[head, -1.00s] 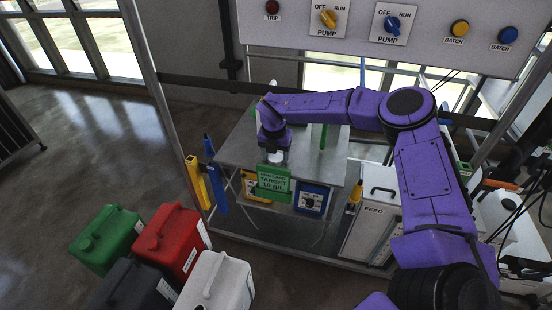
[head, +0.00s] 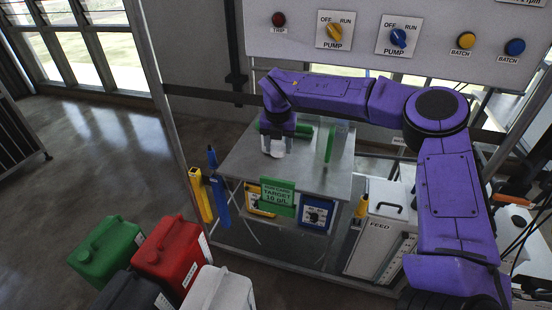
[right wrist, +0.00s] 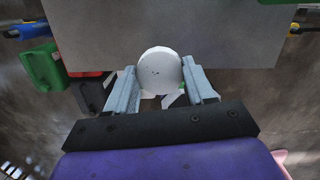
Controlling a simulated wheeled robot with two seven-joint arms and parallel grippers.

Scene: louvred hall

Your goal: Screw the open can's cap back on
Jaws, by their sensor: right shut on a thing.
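My right gripper (head: 278,150) is over the front part of the grey metal table (head: 236,160), pointing down. It is shut on a round white piece, which looks like a cap (right wrist: 160,70), held between the two fingers in the right wrist view. On the floor at lower left stand several cans: a green can (head: 108,248), a red can (head: 180,250), a black can (head: 125,288) and a white can (head: 215,290). The black and white cans are cut off by the frame, so I cannot tell which can is open. My left gripper is out of view.
A green sign (head: 278,196) hangs on the table's front edge, with yellow and blue tools (head: 200,195) at its left. An upright green piece (head: 329,146) stands on the table. A feed box (head: 385,230) is at right. Floor between cans and table is clear.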

